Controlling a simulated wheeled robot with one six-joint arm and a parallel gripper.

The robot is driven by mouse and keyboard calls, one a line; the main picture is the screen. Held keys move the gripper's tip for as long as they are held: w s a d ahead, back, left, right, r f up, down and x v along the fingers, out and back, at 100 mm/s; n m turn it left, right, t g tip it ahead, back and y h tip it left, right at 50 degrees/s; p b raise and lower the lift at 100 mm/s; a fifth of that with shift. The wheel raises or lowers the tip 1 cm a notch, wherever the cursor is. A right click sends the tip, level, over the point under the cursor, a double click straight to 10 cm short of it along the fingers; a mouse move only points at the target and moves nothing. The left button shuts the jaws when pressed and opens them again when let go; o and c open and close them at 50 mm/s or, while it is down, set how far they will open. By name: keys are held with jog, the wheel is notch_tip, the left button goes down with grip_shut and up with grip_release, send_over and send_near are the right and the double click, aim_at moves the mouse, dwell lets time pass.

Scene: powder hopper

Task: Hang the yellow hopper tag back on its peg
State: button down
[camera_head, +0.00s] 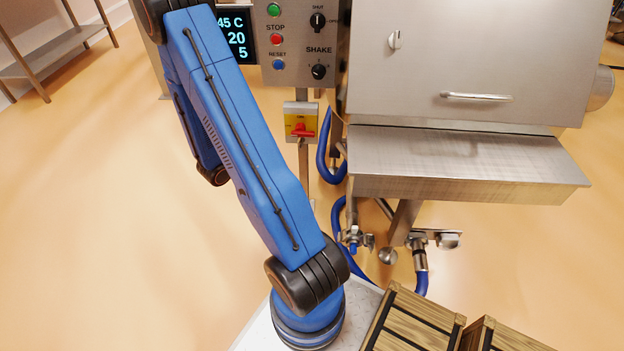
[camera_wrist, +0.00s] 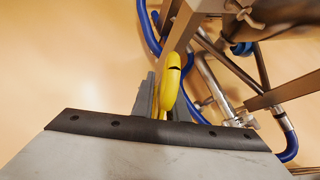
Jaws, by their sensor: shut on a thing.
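The yellow hopper tag (camera_wrist: 171,82) shows in the wrist view, seen nearly edge-on, with a rounded outline and a dark slot or gap near its upper end. My gripper (camera_wrist: 164,101) is shut on it, one grey finger on each side, and the tag sticks out past the fingers. The tag is held in the air. I cannot make out the peg in either view. In the head view my arm rises out of the top edge, so neither the gripper nor the tag shows there.
The steel hopper cabinet (camera_head: 465,60) has a protruding shelf (camera_head: 460,180). Left of it are the control panel (camera_head: 300,45) and a yellow switch box with a red handle (camera_head: 300,122). Blue hoses (camera_head: 340,225) and pipes hang below. Wooden crates (camera_head: 412,322) stand front right.

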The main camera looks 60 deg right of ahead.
jog(key=s+d+r+m+g+y, duration=0.1)
jog(key=s+m+g, duration=0.2)
jog(key=s, duration=0.6)
jog(key=s+d+r+m+g+y, duration=0.1)
jog(key=s+d+m+g, duration=0.15)
jog(key=s, duration=0.75)
jog(key=w+d+f, duration=0.1)
jog(key=w+d, duration=0.4)
jog(key=d, duration=0.2)
jog(key=shift+d+f, duration=0.3)
jog(key=shift+f, duration=0.1)
dwell(0.6)
jog(key=c, duration=1.7)
grip_release()
jog(key=shift+o, duration=0.2)
